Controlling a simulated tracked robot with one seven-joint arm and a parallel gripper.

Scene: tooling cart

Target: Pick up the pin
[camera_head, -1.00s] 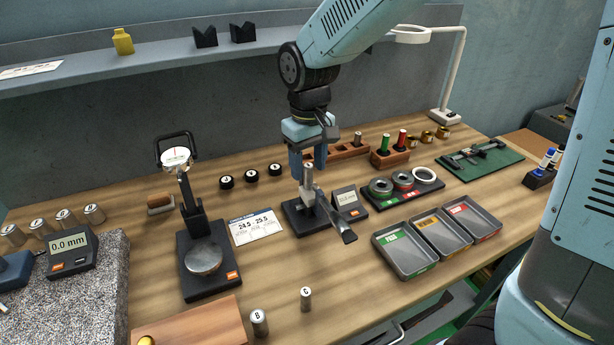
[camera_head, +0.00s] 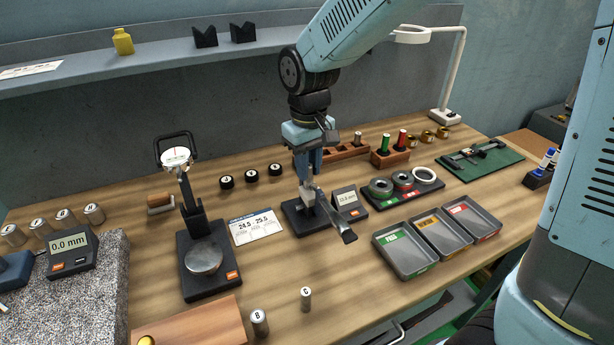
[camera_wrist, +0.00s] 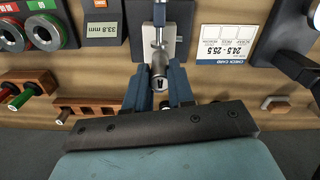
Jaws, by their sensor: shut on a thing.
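The pin (camera_wrist: 159,72) is a short metal cylinder with a dark letter on its end, too small to read surely. It stands at the measuring stand (camera_wrist: 173,20), whose metal clamp shows beyond it in the wrist view. My gripper (camera_wrist: 159,80) is shut on the pin, with one blue finger on each side. In the head view my gripper (camera_head: 308,178) is down over the stand (camera_head: 296,221), and its fingers hide most of the pin. I cannot tell whether the pin still touches the stand.
A readout box (camera_head: 346,200) stands close to the right of the stand. A check card (camera_head: 255,225) lies to the left, and a dial gauge stand (camera_head: 211,282) is further left. Ring gauges (camera_head: 403,179) and sorting trays (camera_head: 405,272) lie to the right. Two pins (camera_head: 259,323) stand near the front.

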